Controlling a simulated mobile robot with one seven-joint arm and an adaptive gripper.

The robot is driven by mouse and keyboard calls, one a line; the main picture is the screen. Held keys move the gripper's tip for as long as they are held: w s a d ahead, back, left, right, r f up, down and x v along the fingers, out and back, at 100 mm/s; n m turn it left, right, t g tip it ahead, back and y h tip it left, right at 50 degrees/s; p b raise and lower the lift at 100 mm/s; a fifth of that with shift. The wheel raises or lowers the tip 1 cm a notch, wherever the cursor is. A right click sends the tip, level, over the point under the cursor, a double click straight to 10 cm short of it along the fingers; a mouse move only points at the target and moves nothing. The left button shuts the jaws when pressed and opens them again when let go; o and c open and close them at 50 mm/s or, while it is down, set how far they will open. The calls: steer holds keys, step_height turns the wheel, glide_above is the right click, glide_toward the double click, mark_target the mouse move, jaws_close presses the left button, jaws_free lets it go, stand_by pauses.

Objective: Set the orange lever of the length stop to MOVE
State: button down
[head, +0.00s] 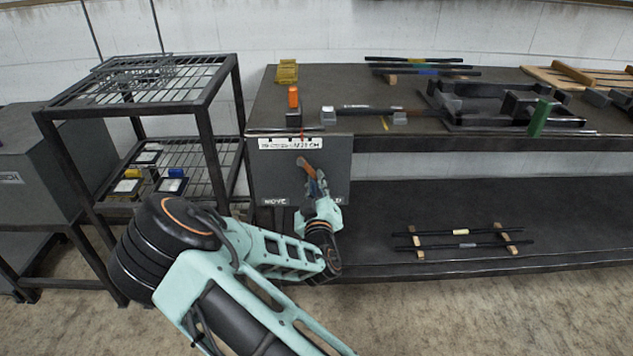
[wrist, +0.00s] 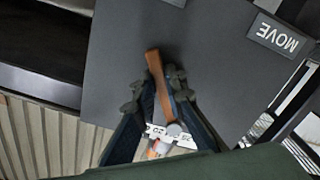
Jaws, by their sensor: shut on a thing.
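The orange lever (head: 304,165) is on the dark front panel (head: 268,180) of the length stop, below a white scale strip. It slants down and to the right from its upper end. In the wrist view the lever (wrist: 157,75) lies between the fingers of my gripper (wrist: 155,90), which is shut on it; its free end sticks out past them. The MOVE label (head: 275,202) is at the panel's lower left, and shows upside down in the wrist view (wrist: 277,38). Another label at the lower right is mostly hidden by my gripper (head: 314,184).
A wire rack (head: 205,115) stands at the left. A lower shelf (head: 440,205) holds rods on wooden supports.

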mark_target(286, 174)
steer(key=shift+f, duration=0.1)
steer(key=a+m+b, duration=0.1)
steer(key=m+b, duration=0.1)
steer(key=a+f+m+b, duration=0.1)
steer(key=m, duration=0.1)
steer(key=a+m+b, duration=0.2)
steer(key=shift+f+m+b, duration=0.25)
steer(key=shift+m+b, duration=0.1)
steer(key=shift+m, duration=0.05)
steer(key=a+m+b, duration=0.2)
steer(key=m, duration=0.1)
steer(key=shift+r+m+b, duration=0.25)
steer(key=shift+m+b, duration=0.05)
steer(key=shift+b, duration=0.05)
steer(key=shift+a+r+m+b, duration=0.15)
steer(key=shift+a+r+m, duration=0.15)
steer(key=shift+a+m, duration=0.45)
steer(key=shift+a+r+m+b, duration=0.15)
steer(key=shift+a+r+m, duration=0.2)
steer(key=shift+m, duration=0.7)
steer(key=c, duration=2)
jaws_free()
steer(key=shift+o, duration=0.2)
steer(key=s, duration=1.2)
